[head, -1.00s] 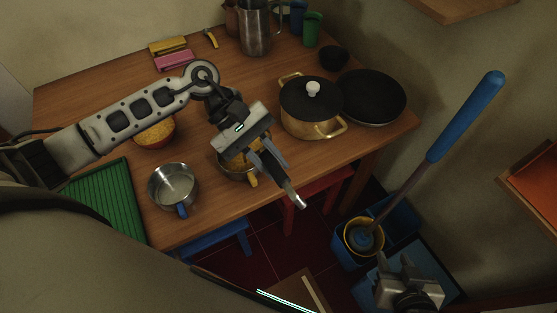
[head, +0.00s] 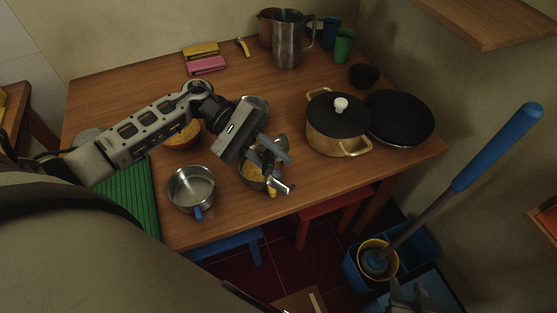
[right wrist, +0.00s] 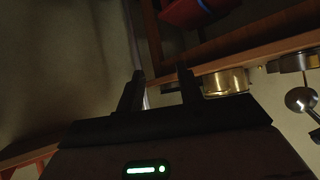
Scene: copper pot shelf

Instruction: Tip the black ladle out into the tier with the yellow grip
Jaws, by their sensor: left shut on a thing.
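My left gripper (head: 275,155) is shut on the black ladle (head: 271,174) above the tier with the yellow grip (head: 250,185). The ladle's dark handle slants down between the fingers to a bright metal end; its bowl is partly hidden, and I cannot tell what it holds. The tier is a round metal pan with yellow food inside, its yellow grip facing the table's front edge. A similar metal tier with a blue grip (head: 181,202) stands to its left. My right gripper (head: 408,296) is off the table at the lower right; in the right wrist view (right wrist: 158,90) its fingers are apart and empty.
A lidded brass pot (head: 325,142) and a black pan (head: 402,118) stand right of the tier. A bowl of orange-yellow food (head: 182,137) is behind my left arm. A blue-handled mop (head: 500,145) leans near my right arm.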

